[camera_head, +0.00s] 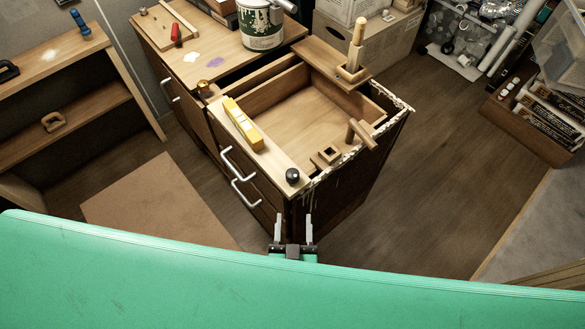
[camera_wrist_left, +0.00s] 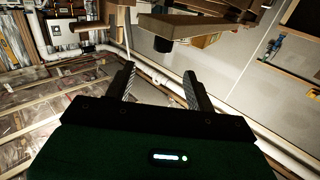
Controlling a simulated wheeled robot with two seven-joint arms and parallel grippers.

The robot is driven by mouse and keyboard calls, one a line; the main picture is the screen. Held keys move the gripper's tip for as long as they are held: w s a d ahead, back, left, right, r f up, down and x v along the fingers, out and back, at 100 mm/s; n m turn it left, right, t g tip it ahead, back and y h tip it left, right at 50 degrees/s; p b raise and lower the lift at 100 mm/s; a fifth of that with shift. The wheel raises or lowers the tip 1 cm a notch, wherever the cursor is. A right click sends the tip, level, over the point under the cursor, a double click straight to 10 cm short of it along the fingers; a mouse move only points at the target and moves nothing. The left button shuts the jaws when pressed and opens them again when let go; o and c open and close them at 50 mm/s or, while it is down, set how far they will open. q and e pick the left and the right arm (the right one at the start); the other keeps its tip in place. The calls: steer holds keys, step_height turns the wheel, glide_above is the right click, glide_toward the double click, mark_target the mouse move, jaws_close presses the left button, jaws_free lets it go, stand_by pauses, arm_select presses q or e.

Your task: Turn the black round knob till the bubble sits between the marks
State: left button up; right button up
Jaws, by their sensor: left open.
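The black round knob (camera_head: 292,176) stands at the near end of a pale wooden board (camera_head: 268,158) on the cabinet's front edge. The yellow spirit level (camera_head: 243,123) lies further back on this board; its bubble and marks are too small to read. My left gripper (camera_head: 294,228) is open and empty, a short way below the knob in the head view, not touching it. In the left wrist view, a dark stub on a wooden board, seemingly the knob (camera_wrist_left: 162,44), shows beyond and between the open fingertips (camera_wrist_left: 159,72). My right gripper is not in view.
The wooden cabinet (camera_head: 270,205) has silver handles on its front and an open-topped tray section with wooden clamp-like pieces. A paint can (camera_head: 261,28) stands on its back part. Shelves stand left; boxes and rolls lie right. The floor right of the cabinet is clear.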

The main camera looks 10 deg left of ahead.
mark_target(292, 179)
arm_select(q)
steer(key=w+p, duration=0.1)
steer(key=w, duration=0.3)
steer(key=w+a+r+p, duration=0.1)
steer(key=w, duration=0.4)
steer(key=w+a+p, duration=0.1)
steer(key=w, duration=0.3)
steer(key=shift+w+a+r, duration=0.15)
steer(key=shift+w+a, duration=0.05)
steer(key=shift+w, duration=0.15)
steer(key=c, duration=1)
